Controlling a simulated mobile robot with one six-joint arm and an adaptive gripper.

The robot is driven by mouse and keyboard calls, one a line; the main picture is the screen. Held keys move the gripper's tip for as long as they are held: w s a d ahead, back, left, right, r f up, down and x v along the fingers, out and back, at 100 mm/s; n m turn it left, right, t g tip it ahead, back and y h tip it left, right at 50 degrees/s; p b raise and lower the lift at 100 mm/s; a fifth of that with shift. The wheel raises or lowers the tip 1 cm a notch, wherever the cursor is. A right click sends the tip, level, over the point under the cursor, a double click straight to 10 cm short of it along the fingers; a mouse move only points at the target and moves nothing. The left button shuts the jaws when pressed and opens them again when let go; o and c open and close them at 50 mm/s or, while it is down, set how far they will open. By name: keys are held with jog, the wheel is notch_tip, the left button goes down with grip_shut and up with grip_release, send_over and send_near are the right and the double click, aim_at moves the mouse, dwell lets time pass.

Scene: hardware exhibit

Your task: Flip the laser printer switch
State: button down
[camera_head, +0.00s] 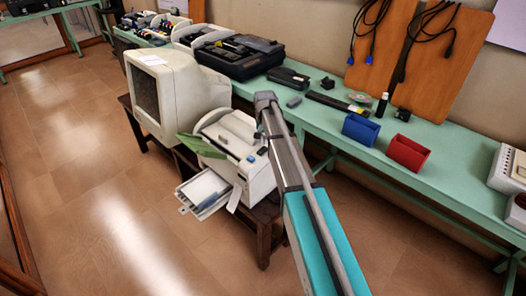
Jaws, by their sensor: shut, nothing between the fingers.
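A beige laser printer (257,183) stands on a low dark wooden stand. Its front paper tray (205,191) is pulled out toward the lower left, and a green flap or sheet (201,146) sticks out on its left side. I cannot make out the power switch at this size. My arm reaches up from the bottom of the picture along the printer's right side and covers part of that side. I cannot make out my gripper or its fingers.
A beige monitor (185,84) stands left of the printer. Behind runs a green bench (325,118) with a black case (240,60), a blue bin (360,129) and a red bin (407,152). Cables hang on the wall boards. The tiled floor (90,180) at left is clear.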

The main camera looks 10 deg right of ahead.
aim_at(265, 149)
jog(key=shift+f+b, duration=1.3)
dwell(1.1)
jog(key=shift+r, duration=0.2)
jog(key=shift+r+p, duration=3.35)
jog(key=shift+p, duration=0.2)
jog(key=shift+s, duration=0.35)
jog(key=s+n, duration=0.4)
jog(key=s, duration=2.4)
jog(key=shift+s+d+n, duration=0.3)
jog(key=shift+n, duration=0.1)
